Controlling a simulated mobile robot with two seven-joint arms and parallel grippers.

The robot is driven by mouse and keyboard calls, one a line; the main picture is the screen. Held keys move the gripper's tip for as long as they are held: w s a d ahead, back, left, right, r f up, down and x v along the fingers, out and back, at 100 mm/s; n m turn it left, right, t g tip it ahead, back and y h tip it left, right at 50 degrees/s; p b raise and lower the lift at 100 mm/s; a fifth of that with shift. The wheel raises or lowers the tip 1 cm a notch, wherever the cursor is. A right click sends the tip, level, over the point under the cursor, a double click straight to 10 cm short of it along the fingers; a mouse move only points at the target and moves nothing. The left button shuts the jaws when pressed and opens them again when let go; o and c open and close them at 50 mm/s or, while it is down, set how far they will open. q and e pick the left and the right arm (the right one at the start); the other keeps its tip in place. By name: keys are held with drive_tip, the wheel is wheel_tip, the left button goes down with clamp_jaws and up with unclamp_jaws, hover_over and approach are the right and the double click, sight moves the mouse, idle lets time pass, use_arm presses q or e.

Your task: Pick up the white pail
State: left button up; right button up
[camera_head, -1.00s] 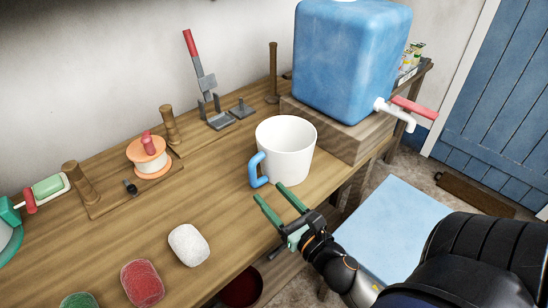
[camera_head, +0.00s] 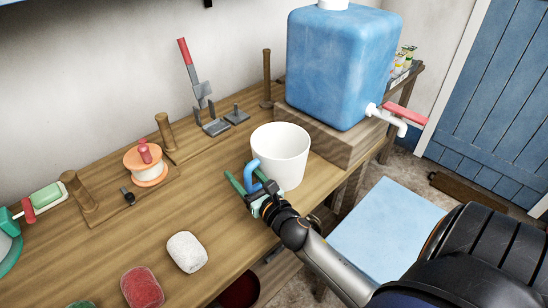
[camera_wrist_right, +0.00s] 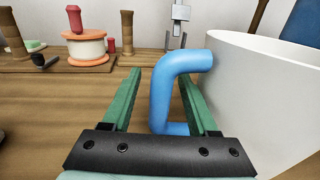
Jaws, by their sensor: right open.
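The white pail (camera_head: 284,155) stands upright on the wooden bench, in front of the blue water tank. Its blue handle (camera_head: 252,172) is on its left side, facing my right gripper (camera_head: 247,181). In the right wrist view the handle (camera_wrist_right: 163,92) stands between the two green fingers of my right gripper (camera_wrist_right: 160,95), with gaps visible, and the pail wall (camera_wrist_right: 265,95) is just right of the right finger. The right gripper is open around the handle. The pail's lower left side is partly hidden by the gripper. My left gripper is not in view.
A blue tank (camera_head: 342,65) with a red-handled tap (camera_head: 405,115) sits on a wooden block behind the pail. A white lump (camera_head: 187,251) and a red lump (camera_head: 142,287) lie at the bench front. An orange-and-white spool (camera_head: 146,167) stands left. Bench between spool and pail is clear.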

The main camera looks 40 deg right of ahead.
drive_tip(key=shift+w, duration=0.25)
drive_tip(key=shift+c, duration=0.2)
clamp_jaws()
idle(1.1)
